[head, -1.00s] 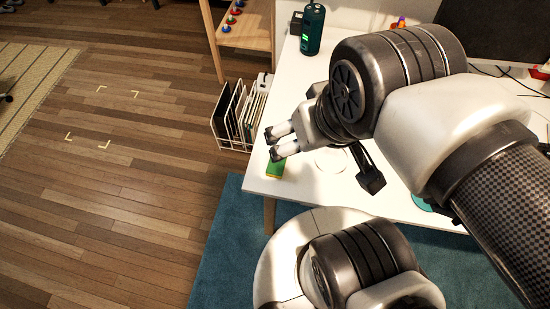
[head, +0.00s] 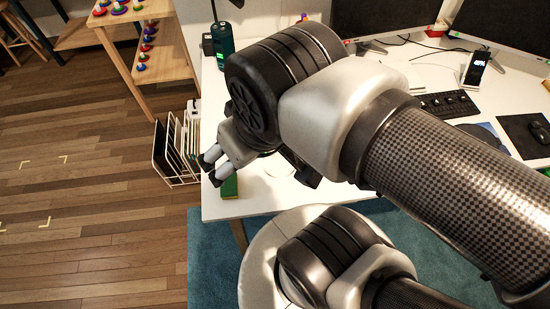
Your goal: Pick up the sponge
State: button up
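The sponge (head: 229,187) is a small green block at the near left corner of the white table (head: 228,209). My gripper (head: 209,171) reaches in from the right, with its pale fingers and dark tips pointing down and left. The two fingertips are apart with nothing visible between them. In the picture they are just left of and above the sponge, and the fingers cover part of it. I cannot tell how high they are over the table or whether they touch the sponge.
A wire rack (head: 178,153) with folders stands on the floor left of the table. A green bottle-like device (head: 222,42) stands at the back left. A keyboard (head: 447,104), phone stand (head: 474,69) and monitors (head: 386,14) are to the right.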

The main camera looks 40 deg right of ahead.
aim_at(229, 191)
jog(key=j+z, duration=1)
